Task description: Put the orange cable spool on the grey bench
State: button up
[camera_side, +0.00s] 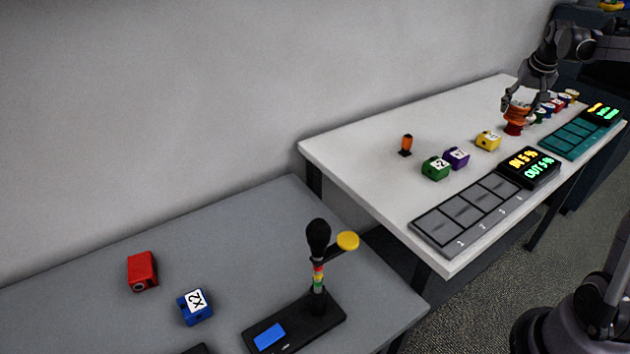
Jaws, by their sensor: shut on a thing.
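The orange cable spool (515,127) is at the far part of the white table (375,150), upright as far as I can see. My gripper (516,110) comes down from above and is shut on the spool's upper part. The fingers hide some of the spool, and I cannot tell whether its base touches the table. The grey bench (230,245) is in the left foreground, lower than the white table and apart from the spool.
The bench holds a red block (142,271), a blue block (195,307) and a black stand (318,270). The white table holds green (435,168), purple (456,158) and yellow (488,141) blocks, a small orange-black item (406,145), a grey tray (468,213) and several small spools behind my gripper.

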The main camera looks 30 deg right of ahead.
jog(key=w+a+n+t+y, duration=0.1)
jog(key=w+a+n, duration=0.2)
jog(key=w+a, duration=0.5)
jog(key=w+a+n+y, duration=0.1)
jog(key=w+a+n, duration=0.3)
jog(key=a, duration=0.8)
jog(key=w+a+n+t+y, duration=0.1)
jog(key=w+a+n, duration=0.1)
jog(key=w+a, duration=0.65)
jog(key=s+a+n+g+y, duration=0.1)
jog(key=a+n+y, duration=0.45)
jog(key=a, duration=2.75)
notch_tip(320, 180, down, 16)
jog(key=n+h, duration=0.3)
jog(key=shift+m+y, duration=0.25)
jog(key=a+f, duration=0.2)
jog(key=a, duration=0.1)
jog(key=a+f, duration=0.2)
jog(key=a, duration=0.2)
jog(key=a+f, duration=0.2)
jog(key=a, duration=0.2)
jog(key=shift+w+a+f, duration=0.15)
jog(key=shift+w+f, duration=0.15)
jog(key=shift+w, duration=0.05)
jog(key=shift+a+f, duration=0.1)
jog(key=shift+f, duration=1.95)
jog(key=shift+f, duration=0.1)
